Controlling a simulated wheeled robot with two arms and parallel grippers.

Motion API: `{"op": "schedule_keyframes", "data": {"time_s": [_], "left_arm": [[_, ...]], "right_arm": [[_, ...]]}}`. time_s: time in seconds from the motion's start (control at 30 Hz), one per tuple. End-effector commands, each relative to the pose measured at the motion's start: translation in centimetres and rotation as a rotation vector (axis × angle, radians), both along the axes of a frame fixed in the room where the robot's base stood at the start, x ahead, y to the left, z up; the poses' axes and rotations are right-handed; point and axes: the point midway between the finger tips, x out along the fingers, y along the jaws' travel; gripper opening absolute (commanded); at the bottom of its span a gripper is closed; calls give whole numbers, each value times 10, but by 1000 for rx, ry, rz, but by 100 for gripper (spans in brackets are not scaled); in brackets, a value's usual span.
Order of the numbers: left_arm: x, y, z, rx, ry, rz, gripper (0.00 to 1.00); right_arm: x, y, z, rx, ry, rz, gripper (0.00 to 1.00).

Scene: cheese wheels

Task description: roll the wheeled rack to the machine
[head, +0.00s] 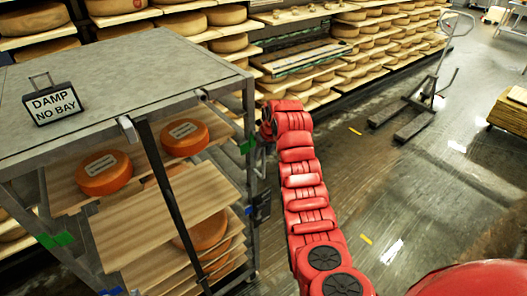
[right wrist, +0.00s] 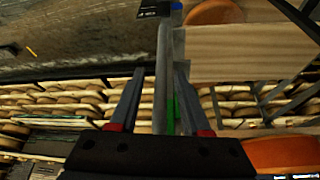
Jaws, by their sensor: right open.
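The wheeled rack (head: 150,65) fills the left of the head view. It has a grey top, metal posts and tilted wooden shelves with orange cheese wheels (head: 104,173). Its wheels are out of view. My right gripper (head: 263,133) is at the rack's right-hand post, near a green tape mark (head: 247,146). In the right wrist view the open fingers of this gripper (right wrist: 160,78) stand on both sides of a grey upright post (right wrist: 162,60), with gaps visible. My left gripper is not in view. I cannot make out which thing is the machine.
Long shelves of cheese wheels (head: 350,68) line the back. A pallet jack (head: 418,103) stands at the back right, and a wooden stack (head: 510,115) at the right edge. The wet-looking floor between is clear.

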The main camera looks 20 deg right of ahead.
Motion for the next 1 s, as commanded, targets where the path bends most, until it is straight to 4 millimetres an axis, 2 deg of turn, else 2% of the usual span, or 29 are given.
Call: {"op": "schedule_keyframes", "data": {"time_s": [0.07,0.33,1.0], "left_arm": [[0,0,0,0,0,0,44],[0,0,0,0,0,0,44],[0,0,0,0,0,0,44]], "right_arm": [[0,0,0,0,0,0,47],[0,0,0,0,1,0,0],[0,0,0,0,1,0,0]]}}
